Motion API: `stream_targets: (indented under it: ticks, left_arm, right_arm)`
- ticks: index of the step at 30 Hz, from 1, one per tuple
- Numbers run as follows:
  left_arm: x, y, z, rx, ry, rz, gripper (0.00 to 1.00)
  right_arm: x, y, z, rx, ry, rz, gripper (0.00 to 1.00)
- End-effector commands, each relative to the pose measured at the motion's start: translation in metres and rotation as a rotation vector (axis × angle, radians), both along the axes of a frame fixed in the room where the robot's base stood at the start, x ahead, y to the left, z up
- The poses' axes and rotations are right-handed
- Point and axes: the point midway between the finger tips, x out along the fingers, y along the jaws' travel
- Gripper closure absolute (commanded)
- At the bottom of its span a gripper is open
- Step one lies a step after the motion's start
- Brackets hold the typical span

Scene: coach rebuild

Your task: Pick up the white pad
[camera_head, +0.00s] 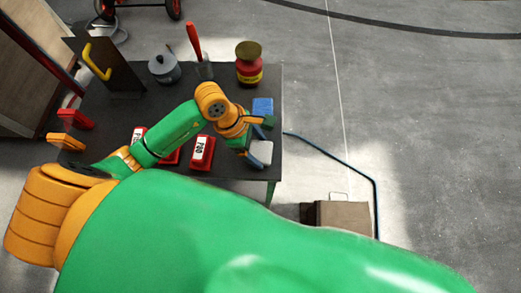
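The white pad (262,151) lies near the right edge of the dark table (215,170). My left gripper (261,140) is over the table's right side, right at the pad. Its fingers look spread, one on the far side of the pad and one by its near left edge. Part of the pad's left side is hidden by the gripper. I cannot tell whether the fingers touch it. A blue pad (263,105) lies just beyond the gripper. My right gripper is not in view.
Red boxes with white labels (202,152) lie left of the gripper. A red-yellow jar (249,68), a grey pot (164,69) and a red-handled tool (194,40) stand at the back. A cardboard box (342,217) is on the floor at right.

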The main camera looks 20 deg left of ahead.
Motion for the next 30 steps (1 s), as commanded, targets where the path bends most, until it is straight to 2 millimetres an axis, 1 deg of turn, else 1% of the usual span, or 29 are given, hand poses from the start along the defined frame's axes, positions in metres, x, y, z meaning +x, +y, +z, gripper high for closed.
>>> stream_targets:
  ticks: [1,2,3,11,14,16,23,25,27,30]
  left_arm:
    - [0.000,0.000,0.000,0.000,0.000,0.000,0.62]
    - [0.000,0.000,0.000,0.000,0.000,0.000,0.70]
    - [0.000,0.000,0.000,0.000,0.000,0.000,0.71]
    - [0.001,0.000,0.003,0.000,-0.002,0.000,0.72]
    - [0.001,0.000,0.014,0.001,-0.006,-0.002,0.72]
    - [0.002,0.000,0.028,0.002,-0.010,-0.003,0.72]
    - [0.051,0.004,0.086,-0.001,-0.008,0.003,0.72]
    - [0.071,0.005,0.094,-0.001,-0.002,0.005,0.72]
    - [0.091,0.006,0.104,-0.002,-0.001,0.004,0.72]
    - [0.113,0.008,0.116,-0.002,-0.001,0.002,0.72]
  right_arm:
    - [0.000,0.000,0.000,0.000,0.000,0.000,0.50]
    - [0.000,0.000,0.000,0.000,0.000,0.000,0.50]
    - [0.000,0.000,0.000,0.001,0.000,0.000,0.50]
    - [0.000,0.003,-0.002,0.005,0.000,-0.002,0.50]
    - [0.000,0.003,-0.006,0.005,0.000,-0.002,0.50]
    - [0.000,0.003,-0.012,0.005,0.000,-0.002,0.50]
    - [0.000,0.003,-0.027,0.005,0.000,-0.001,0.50]
    - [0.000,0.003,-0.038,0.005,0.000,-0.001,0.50]
    - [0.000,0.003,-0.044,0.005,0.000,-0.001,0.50]
    - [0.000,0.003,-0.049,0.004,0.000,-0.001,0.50]
